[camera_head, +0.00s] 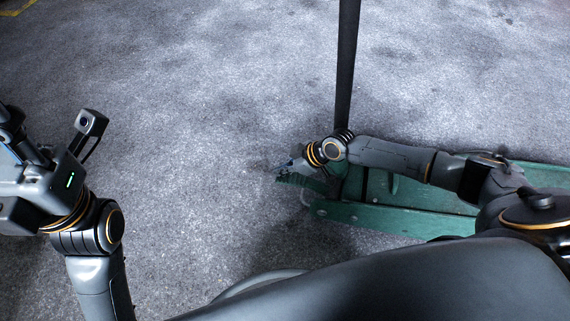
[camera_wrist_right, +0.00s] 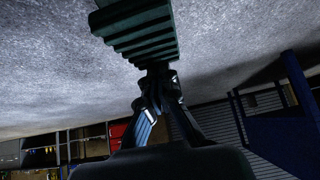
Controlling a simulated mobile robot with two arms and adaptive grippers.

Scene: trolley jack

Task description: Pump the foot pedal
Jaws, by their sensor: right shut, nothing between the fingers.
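The green trolley jack (camera_head: 400,219) lies on the floor at the right of the head view, under my right arm. Its ridged green foot pedal (camera_head: 303,182) sticks out at the jack's left end, partly hidden by my right gripper (camera_head: 284,167). In the right wrist view the pedal (camera_wrist_right: 140,32) fills the top middle, with its ridges facing the camera. My right gripper's fingertips (camera_wrist_right: 158,72) are closed together with nothing between them, right at the pedal's edge. I cannot tell whether they touch it. My left gripper (camera_head: 14,135) is at the left edge, away from the jack; its fingers are unclear.
A dark upright handle (camera_head: 346,70) rises from the jack beside my right wrist. The grey concrete floor (camera_head: 190,140) is clear to the left of the jack. The right wrist view shows a blue frame (camera_wrist_right: 285,130) and shelving (camera_wrist_right: 40,155) in the background.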

